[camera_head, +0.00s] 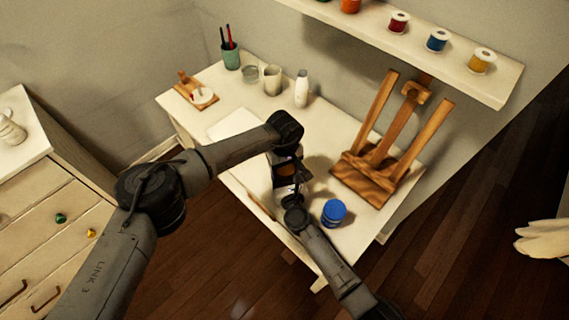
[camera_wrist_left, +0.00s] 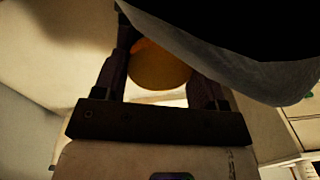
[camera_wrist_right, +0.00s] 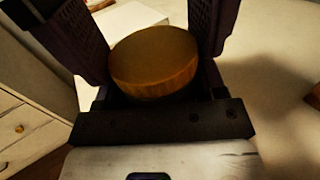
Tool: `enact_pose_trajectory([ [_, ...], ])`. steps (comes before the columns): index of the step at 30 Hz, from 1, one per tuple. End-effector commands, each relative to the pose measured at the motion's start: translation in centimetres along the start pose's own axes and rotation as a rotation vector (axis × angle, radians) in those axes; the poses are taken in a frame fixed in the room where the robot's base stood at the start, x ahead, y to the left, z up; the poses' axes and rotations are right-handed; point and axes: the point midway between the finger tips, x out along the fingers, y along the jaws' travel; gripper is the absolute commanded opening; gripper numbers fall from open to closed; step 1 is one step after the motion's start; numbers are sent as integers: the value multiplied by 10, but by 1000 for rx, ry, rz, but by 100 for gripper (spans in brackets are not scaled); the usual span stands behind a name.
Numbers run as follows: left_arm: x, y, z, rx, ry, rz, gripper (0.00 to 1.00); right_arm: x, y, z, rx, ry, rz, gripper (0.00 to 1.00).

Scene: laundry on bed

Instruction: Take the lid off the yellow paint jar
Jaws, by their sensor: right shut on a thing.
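The yellow paint jar (camera_head: 287,170) is mostly hidden between my two grippers over the desk; only a dark orange patch shows in the head view. In the right wrist view, its round yellow lid (camera_wrist_right: 153,60) sits between the fingers of my right gripper (camera_wrist_right: 155,45), which is shut on it. In the left wrist view, a rounded yellow-orange part of the jar (camera_wrist_left: 158,68) shows between the spread fingers of my left gripper (camera_wrist_left: 160,60). I cannot tell if those fingers touch it. I cannot tell if lid and jar are apart.
A blue jar (camera_head: 334,212) stands close to the right of my grippers. A wooden easel (camera_head: 385,150) stands behind it on the white desk (camera_head: 350,240). A white bottle (camera_head: 301,90), a mug (camera_head: 272,80) and a pen cup (camera_head: 231,57) stand at the back.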

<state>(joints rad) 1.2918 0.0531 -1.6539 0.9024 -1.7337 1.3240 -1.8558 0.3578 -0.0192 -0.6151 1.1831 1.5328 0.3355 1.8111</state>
Motion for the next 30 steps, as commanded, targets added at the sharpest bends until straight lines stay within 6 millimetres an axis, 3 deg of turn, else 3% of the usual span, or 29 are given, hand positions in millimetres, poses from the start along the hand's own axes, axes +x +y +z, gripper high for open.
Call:
enact_pose_trajectory([
  [9, 0, 0, 0, -1, 0, 0, 35, 0, 0, 0, 0, 0, 0, 0],
  [19, 0, 0, 0, -275, 0, 0, 35, 0, 0, 0, 0, 0, 0, 0],
  [28, 0, 0, 0, -297, 0, 0, 35, 0, 0, 0, 0, 0, 0, 0],
  [29, 0, 0, 0, -297, 0, 0, 64, 0, 0, 0, 0, 0, 0, 0],
  [30, 0, 0, 0, -297, 0, 0, 68, 0, 0, 0, 0, 0, 0, 0],
])
